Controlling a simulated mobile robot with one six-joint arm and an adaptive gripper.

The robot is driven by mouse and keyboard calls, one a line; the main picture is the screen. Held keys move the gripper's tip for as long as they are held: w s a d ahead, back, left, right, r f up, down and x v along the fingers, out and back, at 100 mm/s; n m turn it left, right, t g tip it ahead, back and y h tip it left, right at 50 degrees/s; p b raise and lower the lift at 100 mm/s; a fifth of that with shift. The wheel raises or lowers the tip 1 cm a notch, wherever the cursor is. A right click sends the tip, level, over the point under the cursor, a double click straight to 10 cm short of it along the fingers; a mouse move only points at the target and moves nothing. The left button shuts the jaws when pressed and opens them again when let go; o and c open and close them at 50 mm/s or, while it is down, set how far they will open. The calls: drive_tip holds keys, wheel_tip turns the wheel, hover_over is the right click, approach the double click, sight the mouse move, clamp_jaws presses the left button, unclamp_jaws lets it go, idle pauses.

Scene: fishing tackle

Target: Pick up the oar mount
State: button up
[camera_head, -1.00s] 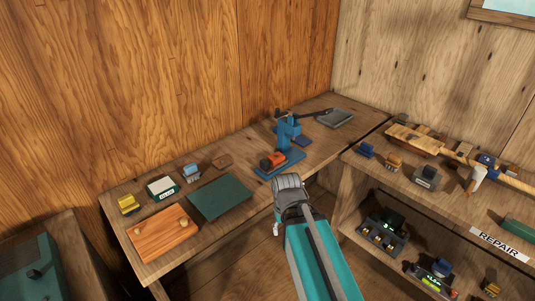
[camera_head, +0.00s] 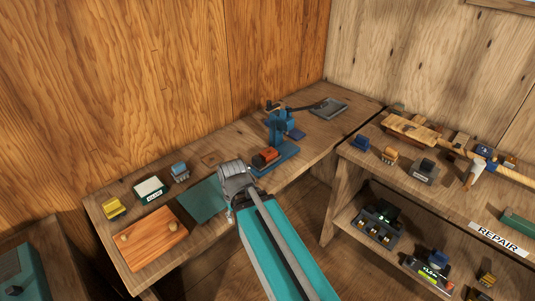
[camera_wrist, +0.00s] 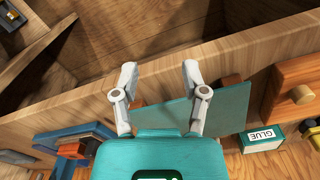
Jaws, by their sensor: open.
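I cannot tell for certain which thing is the oar mount. A blue upright tool (camera_head: 278,125) with an orange block (camera_head: 265,157) at its base stands on the bench; part of this blue tool shows at the left of the wrist view (camera_wrist: 72,141). Small blue (camera_head: 360,143), tan (camera_head: 390,155) and grey (camera_head: 424,171) blocks stand on the right shelf. My gripper (camera_head: 232,178) is by the right end of the green mat (camera_head: 203,201), hiding part of it. In the wrist view my gripper (camera_wrist: 159,67) has its two fingers apart with nothing held between them.
A wooden board with knobs (camera_head: 150,240), a yellow block (camera_head: 113,208), a glue box (camera_head: 150,188) and a small blue block (camera_head: 180,171) crowd the bench's left end. A grey slab (camera_head: 329,107) lies at the back. A long wooden piece (camera_head: 412,130) lies on the shelf.

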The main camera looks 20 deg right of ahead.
sight(267, 152)
drive_tip(key=o, duration=0.6)
drive_tip(key=shift+w+d+r, duration=0.1)
drive_tip(key=shift+w+d, duration=0.15)
drive_tip(key=shift+w, duration=0.05)
drive_tip(key=shift+w+a+m, duration=0.1)
drive_tip(key=shift+w+m, duration=0.25)
drive_tip(key=shift+m, duration=0.05)
drive_tip(key=w+d+r+m+h, duration=0.1)
drive_tip(key=w+d+m, duration=0.1)
drive_tip(key=w, duration=0.1)
drive_tip(key=w+d+r+m+h+p, duration=0.1)
drive_tip(key=w+d+m+h, duration=0.1)
drive_tip(key=w, duration=0.2)
drive_tip(key=w+d+r+m+t+h+p, duration=0.1)
drive_tip(key=w+d+m, duration=0.1)
drive_tip(key=w+m, duration=0.1)
drive_tip(key=shift+w+d+r, duration=0.15)
drive_tip(key=shift+w, duration=0.5)
drive_tip(key=w+d+r+m+h, duration=0.2)
drive_tip(key=w+d+m, duration=0.1)
drive_tip(key=w, duration=0.2)
drive_tip(key=w+d+r+m+t+h+p, duration=0.1)
drive_tip(key=w+d+r+m+h, duration=0.1)
drive_tip(key=w+d+r+m, duration=0.1)
drive_tip(key=w+m, duration=0.1)
drive_tip(key=w, duration=0.1)
drive_tip(key=shift+w+r+h, duration=0.25)
drive_tip(key=shift+w+h, duration=0.1)
drive_tip(key=shift+h, duration=0.05)
